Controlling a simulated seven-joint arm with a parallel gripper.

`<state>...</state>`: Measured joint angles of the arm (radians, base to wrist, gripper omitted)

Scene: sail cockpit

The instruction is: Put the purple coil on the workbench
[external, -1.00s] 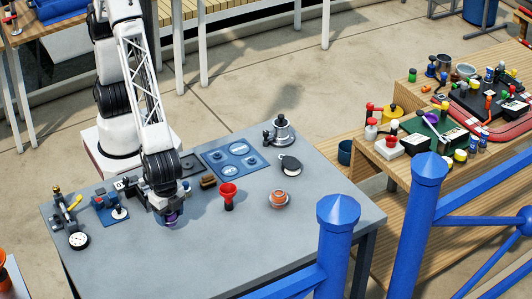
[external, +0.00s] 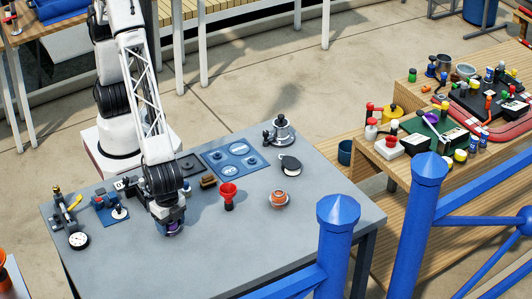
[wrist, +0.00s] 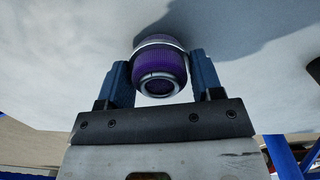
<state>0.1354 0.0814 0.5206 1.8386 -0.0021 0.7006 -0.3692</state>
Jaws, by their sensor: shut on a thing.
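The purple coil (external: 172,230) is between the fingers of my gripper (external: 170,222), over the front left part of the grey workbench (external: 250,243). In the wrist view, my gripper (wrist: 161,72) has a blue finger on each side of the purple coil (wrist: 160,67), and it is shut on it. The coil is ribbed, with pale rings at its ends and a dark centre. It is very low over the grey top; I cannot tell whether it touches.
A red funnel-like piece (external: 229,195) and an orange coil (external: 278,198) stand to the right of my gripper. A round gauge (external: 78,240) and a blue-based device (external: 108,207) lie to the left. The front middle of the bench is clear. A blue post (external: 338,235) rises in the foreground.

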